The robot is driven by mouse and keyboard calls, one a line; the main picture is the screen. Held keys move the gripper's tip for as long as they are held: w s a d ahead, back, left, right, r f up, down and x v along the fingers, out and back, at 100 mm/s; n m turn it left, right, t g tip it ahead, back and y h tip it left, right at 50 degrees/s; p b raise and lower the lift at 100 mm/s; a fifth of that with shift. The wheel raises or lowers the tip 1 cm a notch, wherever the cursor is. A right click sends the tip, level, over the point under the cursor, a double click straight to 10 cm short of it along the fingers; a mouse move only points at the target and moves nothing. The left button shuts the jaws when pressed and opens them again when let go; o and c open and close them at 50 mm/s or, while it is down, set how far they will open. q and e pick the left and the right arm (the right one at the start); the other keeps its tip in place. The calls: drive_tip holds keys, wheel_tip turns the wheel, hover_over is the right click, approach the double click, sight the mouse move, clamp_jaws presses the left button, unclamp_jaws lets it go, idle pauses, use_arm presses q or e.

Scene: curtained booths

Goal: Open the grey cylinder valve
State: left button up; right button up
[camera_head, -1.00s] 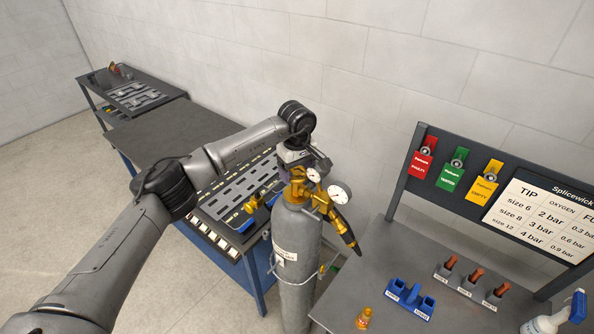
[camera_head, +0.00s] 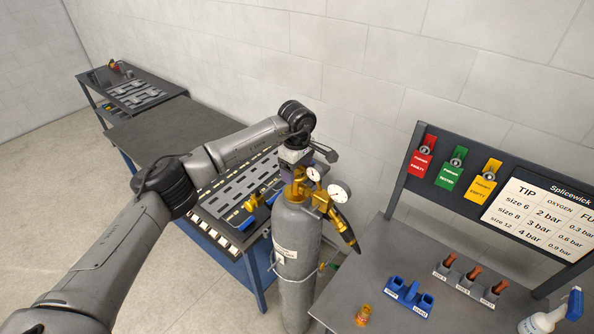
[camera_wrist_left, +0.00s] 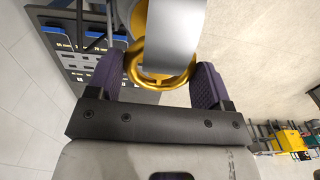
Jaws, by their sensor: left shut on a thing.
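The grey cylinder (camera_head: 297,250) stands upright between the blue-framed table and the bench, with a brass regulator (camera_head: 323,203) and two round gauges on top. My left arm reaches in from the left, and my left gripper (camera_head: 295,170) points down over the cylinder's top. In the left wrist view its two purple finger pads (camera_wrist_left: 157,82) sit on either side of a gold ring-shaped valve handwheel (camera_wrist_left: 160,75), and the gripper is shut on it. A grey curved part covers some of the wheel there. My right gripper is not in view.
A slotted panel (camera_head: 240,187) lies on the blue-framed table (camera_head: 165,128) at left. Red, green and yellow tags (camera_head: 457,168) hang behind.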

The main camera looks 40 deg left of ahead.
use_arm(q)
drive_tip(key=shift+n+p, duration=0.4)
drive_tip(key=shift+n, duration=1.4)
drive_tip(key=shift+n+p, duration=0.3)
drive_tip(key=shift+n, duration=1.5)
drive_tip(key=o, duration=1.1)
